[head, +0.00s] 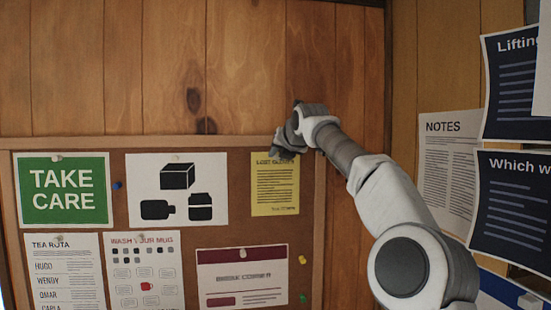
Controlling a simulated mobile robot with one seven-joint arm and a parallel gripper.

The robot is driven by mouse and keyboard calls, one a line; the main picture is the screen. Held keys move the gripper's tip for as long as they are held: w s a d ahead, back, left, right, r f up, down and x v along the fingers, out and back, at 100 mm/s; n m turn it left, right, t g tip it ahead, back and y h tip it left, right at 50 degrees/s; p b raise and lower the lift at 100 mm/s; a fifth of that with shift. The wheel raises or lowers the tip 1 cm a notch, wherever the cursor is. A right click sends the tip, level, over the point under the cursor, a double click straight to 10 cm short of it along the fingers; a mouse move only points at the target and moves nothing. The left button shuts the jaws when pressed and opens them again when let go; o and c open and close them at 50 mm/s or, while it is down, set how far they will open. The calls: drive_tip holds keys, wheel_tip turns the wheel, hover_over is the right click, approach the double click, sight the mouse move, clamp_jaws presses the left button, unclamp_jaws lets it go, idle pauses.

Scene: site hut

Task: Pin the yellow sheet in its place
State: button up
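The yellow sheet (275,192) lies flat and upright against the cork board (240,160), near its top right corner. It has a dark heading and lines of small print. My gripper (284,150) is at the top edge of the sheet and covers part of that edge. Whether it touches the sheet, and whether a pin is there, I cannot tell. The fingers are small and dark in this view, so their opening does not show. Loose-looking pins sit in the bare cork: a blue pin (116,185), a yellow pin (302,260) and a green pin (304,297).
Left of the yellow sheet is a white sheet with black pictures (177,190), then a green TAKE CARE sign (63,190). Below are a tea rota (65,275), a mug poster (144,272) and a maroon-topped sheet (242,278). Notices (450,165) cover the right wall.

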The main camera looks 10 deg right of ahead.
drive_tip(key=o, duration=0.3)
drive_tip(key=shift+f, duration=0.1)
drive_tip(key=shift+o, duration=0.2)
